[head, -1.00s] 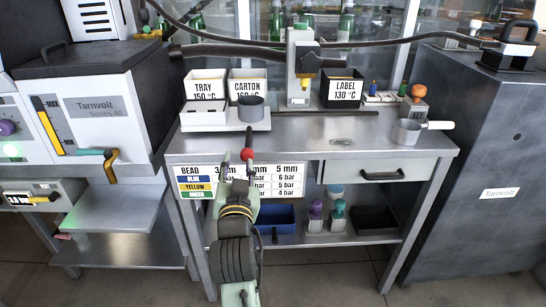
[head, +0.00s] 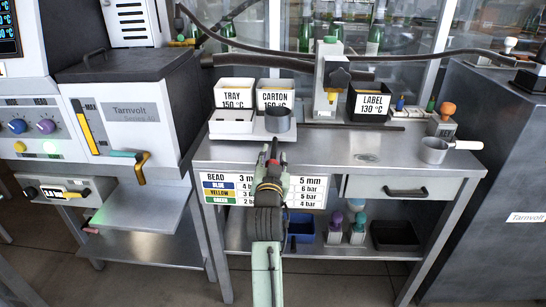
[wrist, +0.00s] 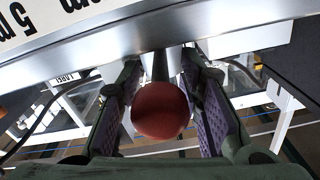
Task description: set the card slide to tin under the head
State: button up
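A red ball knob (wrist: 160,109) sits on a dark rod at the workbench's front edge. In the head view the knob (head: 273,162) is mostly hidden by my gripper (head: 272,172). In the wrist view my gripper (wrist: 160,105) is open, its purple-padded fingers on either side of the knob, with gaps showing. At lower left, a small panel (head: 62,191) on the left machine has a dark knob, a white label and a yellow pointer. Its label is too small to read surely. I cannot tell which part is the card slide.
The workbench (head: 330,155) holds a white base with a grey cup (head: 278,119), labelled bins (head: 370,104), a press-like stand (head: 328,85) and a handled pot (head: 435,150). A bead chart (head: 225,188) hangs below its edge. The Tarnvolt machine's shelf (head: 140,225) juts out at left.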

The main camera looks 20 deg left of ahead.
grip_shut()
dwell(0.4)
jog(key=shift+f, duration=0.15)
